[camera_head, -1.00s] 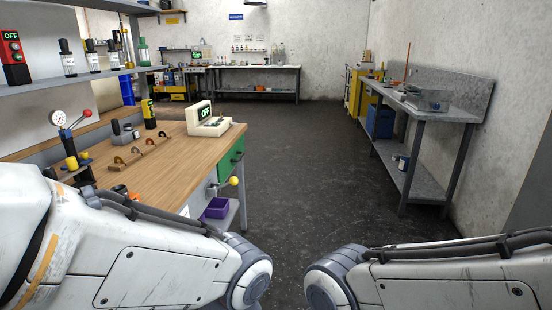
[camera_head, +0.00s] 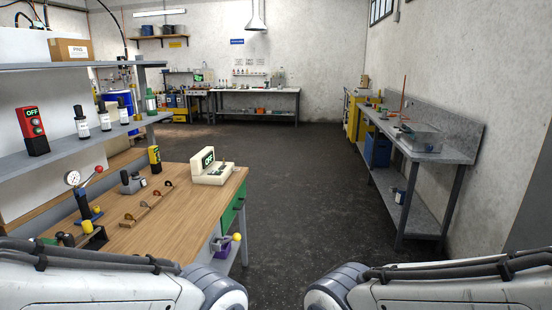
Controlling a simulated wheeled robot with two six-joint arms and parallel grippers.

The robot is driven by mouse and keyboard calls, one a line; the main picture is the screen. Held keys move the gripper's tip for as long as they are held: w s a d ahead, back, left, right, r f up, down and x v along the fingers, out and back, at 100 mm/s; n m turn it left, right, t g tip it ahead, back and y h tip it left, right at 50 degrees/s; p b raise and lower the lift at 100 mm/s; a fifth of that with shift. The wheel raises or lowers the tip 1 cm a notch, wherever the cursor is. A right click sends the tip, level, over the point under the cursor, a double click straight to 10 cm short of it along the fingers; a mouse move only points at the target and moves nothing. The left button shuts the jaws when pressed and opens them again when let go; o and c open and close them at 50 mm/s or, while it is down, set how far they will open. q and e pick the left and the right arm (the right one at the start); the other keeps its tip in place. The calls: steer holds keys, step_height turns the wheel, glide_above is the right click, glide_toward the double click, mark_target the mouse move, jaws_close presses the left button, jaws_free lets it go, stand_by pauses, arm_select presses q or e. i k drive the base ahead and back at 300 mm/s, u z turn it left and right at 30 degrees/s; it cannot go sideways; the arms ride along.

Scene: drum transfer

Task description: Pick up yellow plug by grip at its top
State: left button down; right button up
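I cannot make out for certain a yellow plug with a grip at its top. Small yellow parts (camera_head: 64,239) sit beside dark fittings at the near left end of the wooden workbench (camera_head: 190,205), too small to identify. A blue drum (camera_head: 122,98) stands far back on the left, partly hidden by the shelf and bottles, and its top is unclear. My two arms come in along the bottom edge, left and right. Neither gripper shows.
A shelf (camera_head: 60,147) with dark-capped bottles and a red OFF box (camera_head: 32,130) hangs over the workbench. A beige OFF device (camera_head: 212,168) stands on the bench. A grey side bench (camera_head: 440,152) lines the right wall. The dark floor (camera_head: 290,190) between is clear.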

mark_target(87, 226)
steer(key=z, duration=0.25)
steer(key=i, duration=2.35)
steer(key=u, duration=3.45)
